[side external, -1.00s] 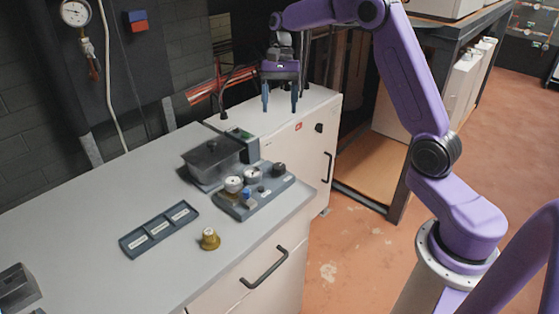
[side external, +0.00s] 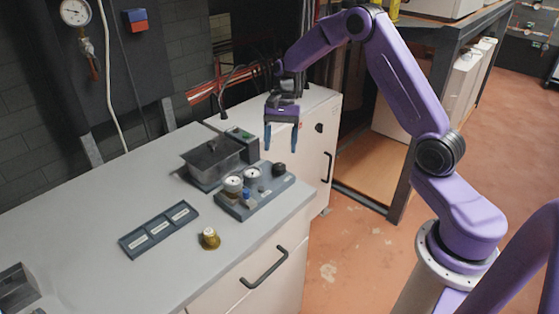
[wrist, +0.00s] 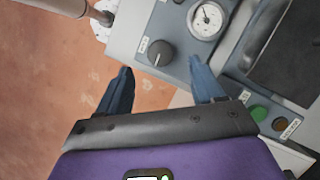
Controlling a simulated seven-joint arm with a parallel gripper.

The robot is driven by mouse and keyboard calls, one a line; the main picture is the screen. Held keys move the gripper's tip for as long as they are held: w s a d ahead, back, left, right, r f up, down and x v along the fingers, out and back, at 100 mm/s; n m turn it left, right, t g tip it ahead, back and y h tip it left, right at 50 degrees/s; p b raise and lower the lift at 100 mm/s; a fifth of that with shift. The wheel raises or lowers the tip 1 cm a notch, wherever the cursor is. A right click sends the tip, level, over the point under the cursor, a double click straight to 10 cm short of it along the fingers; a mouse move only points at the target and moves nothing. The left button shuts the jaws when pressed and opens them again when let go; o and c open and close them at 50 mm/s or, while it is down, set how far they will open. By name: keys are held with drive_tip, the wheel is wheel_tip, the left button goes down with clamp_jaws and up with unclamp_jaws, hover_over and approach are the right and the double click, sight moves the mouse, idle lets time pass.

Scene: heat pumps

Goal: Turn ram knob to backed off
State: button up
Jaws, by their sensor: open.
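A black round knob (side external: 279,170) sits at the far right end of the grey control panel (side external: 235,211) on the bench. In the wrist view the knob (wrist: 160,53) has a small pale mark on its face and small labels beside it, too small to read. I take it for the ram knob. My gripper (side external: 281,149) points down with its blue fingers apart and empty, above and just behind the knob. In the wrist view my gripper (wrist: 161,68) has the knob between and slightly beyond its fingertips, not touching as far as I can see.
White-faced gauges (side external: 233,184) stand on the panel near the knob. A dark open box (side external: 208,160) and a unit with a green button (wrist: 259,113) are close by. A labelled tray (side external: 159,230) and a brass fitting (side external: 209,239) lie on the bench in front.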

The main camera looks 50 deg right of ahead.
sight(279, 166)
drive_tip(key=shift+x, duration=2.75)
drive_tip(key=shift+c, duration=0.3)
drive_tip(key=c, duration=1)
